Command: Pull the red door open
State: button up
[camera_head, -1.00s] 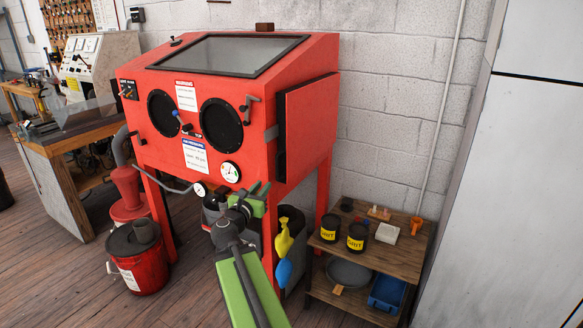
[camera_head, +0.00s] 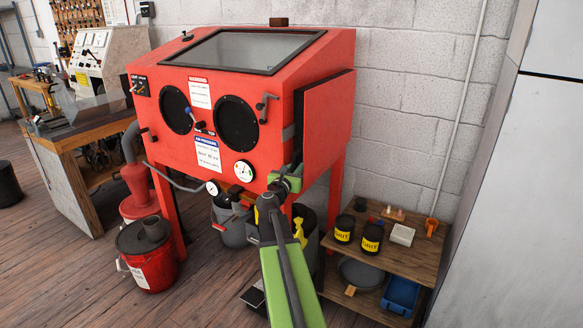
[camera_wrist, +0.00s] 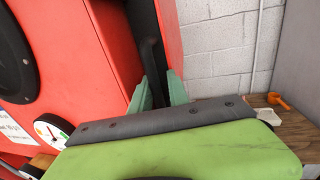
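The red door (camera_head: 328,125) is the panel with a black edge on the right side of the red blast cabinet (camera_head: 170,110). It stands close along that side; I cannot tell whether it is fully shut. In the wrist view the door (camera_wrist: 170,35) shows at the top, with a dark upright handle bar (camera_wrist: 150,60) by its black edge. My gripper (camera_head: 290,172) is at the door's lower front edge. In the wrist view my gripper's green fingers (camera_wrist: 159,92) are apart, with the bar's lower part between them. Contact with the bar is unclear.
A wooden shelf (camera_head: 385,282) with black grit tins (camera_head: 371,238) and a blue bin (camera_head: 401,294) stands to the right. Buckets sit below the cabinet. A red bucket (camera_head: 150,270) stands at left. Floor between shelf and grey panel (camera_head: 500,210) is narrow.

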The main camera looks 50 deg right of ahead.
jog(key=shift+w+a, duration=0.15)
jog(key=shift+a, duration=0.05)
jog(key=shift+w+a, duration=0.1)
grip_shut()
jog(key=shift+w+a, duration=0.2)
dwell(0.8)
